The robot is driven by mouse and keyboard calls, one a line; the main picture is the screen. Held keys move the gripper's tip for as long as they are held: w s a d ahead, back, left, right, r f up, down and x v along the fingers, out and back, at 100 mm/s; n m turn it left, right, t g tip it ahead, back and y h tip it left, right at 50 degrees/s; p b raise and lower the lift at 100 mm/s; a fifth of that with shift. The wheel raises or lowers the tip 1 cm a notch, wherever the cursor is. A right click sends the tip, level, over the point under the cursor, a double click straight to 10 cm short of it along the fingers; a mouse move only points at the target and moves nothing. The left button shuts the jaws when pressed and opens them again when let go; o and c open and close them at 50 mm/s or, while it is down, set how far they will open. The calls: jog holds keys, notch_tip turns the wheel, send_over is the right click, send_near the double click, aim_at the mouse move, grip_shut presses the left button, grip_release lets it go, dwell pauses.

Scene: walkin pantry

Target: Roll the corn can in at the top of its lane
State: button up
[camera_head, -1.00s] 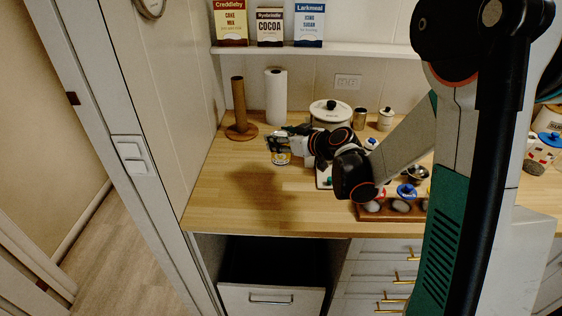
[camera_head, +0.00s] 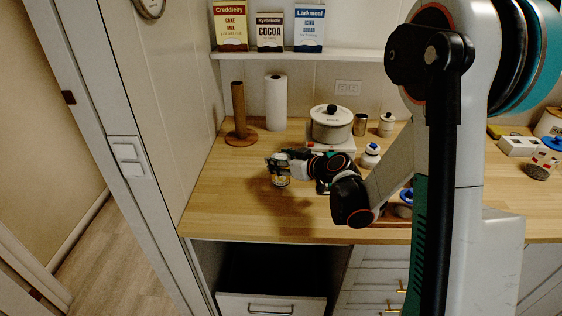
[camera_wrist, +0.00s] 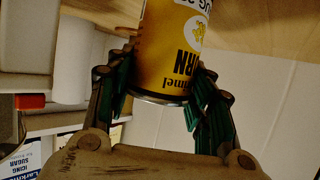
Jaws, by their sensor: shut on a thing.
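The yellow corn can (camera_wrist: 172,50) is between the two fingers of my gripper (camera_wrist: 160,95) in the wrist view, its black lettering upside down in the picture. In the head view the small can (camera_head: 281,181) hangs at the end of my gripper (camera_head: 278,164), over the left part of the wooden counter (camera_head: 225,195). A dark shadow falls on the counter below and to the right. My gripper is shut on the can. I cannot make out the can's lane in either view.
A paper towel roll (camera_head: 276,102), a wooden post holder (camera_head: 239,112) and a lidded pot (camera_head: 331,124) stand at the back. Boxes line the shelf (camera_head: 290,54) above. A drawer (camera_head: 270,304) is below. The counter's front left is clear.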

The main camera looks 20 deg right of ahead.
jog(key=o, duration=1.4)
jog(key=shift+s+r+p, duration=0.1)
jog(key=shift+p, duration=0.3)
